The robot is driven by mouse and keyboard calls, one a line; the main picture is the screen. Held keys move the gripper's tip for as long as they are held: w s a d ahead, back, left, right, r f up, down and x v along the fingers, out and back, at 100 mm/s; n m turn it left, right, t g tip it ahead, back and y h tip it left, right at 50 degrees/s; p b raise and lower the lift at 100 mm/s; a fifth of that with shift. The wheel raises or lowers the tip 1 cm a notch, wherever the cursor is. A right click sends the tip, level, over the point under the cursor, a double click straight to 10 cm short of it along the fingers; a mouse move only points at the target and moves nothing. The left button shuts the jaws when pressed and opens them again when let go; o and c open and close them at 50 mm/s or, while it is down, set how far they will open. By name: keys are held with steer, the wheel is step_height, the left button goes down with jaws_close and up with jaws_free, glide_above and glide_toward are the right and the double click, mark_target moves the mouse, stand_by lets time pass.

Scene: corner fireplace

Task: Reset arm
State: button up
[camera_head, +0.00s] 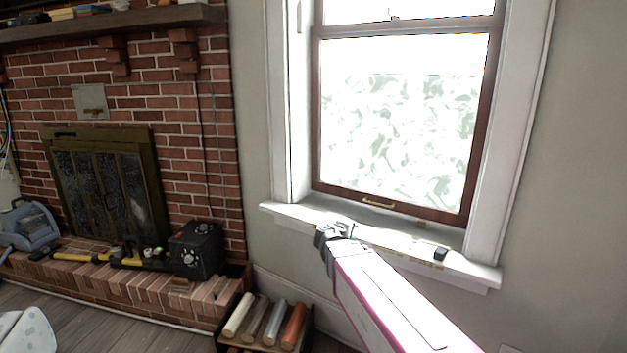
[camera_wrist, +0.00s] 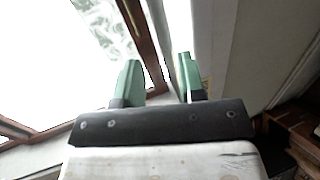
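My gripper (camera_head: 334,231) is at the end of my outstretched arm, in front of or over the left part of the white windowsill (camera_head: 470,266) in the head view. I cannot tell whether it touches the sill. In the wrist view, the two green fingers of my gripper (camera_wrist: 158,75) stand apart. Nothing shows held between them, so it is open and empty.
A small black object (camera_head: 440,253) lies on the sill, right of my gripper. Below the sill stands a rack (camera_head: 262,346) with several coloured rolls. A black box with dials (camera_head: 195,250) and tools sit on the brick hearth (camera_head: 130,285).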

steer(key=s+d+f+m+g+y, duration=0.2)
steer(key=s+d+f+m+g, duration=0.4)
steer(key=s+f, duration=0.4)
steer(key=s+f+m+g+y, duration=0.4)
steer(key=s+f+g+y, duration=0.1)
steer(key=s+f, duration=0.3)
steer(key=shift+s+a+g+y, duration=0.3)
steer(key=shift+s+a+y, duration=0.1)
steer(key=shift+s+y, duration=0.4)
steer(key=shift+w, duration=0.1)
stand_by(0.5)
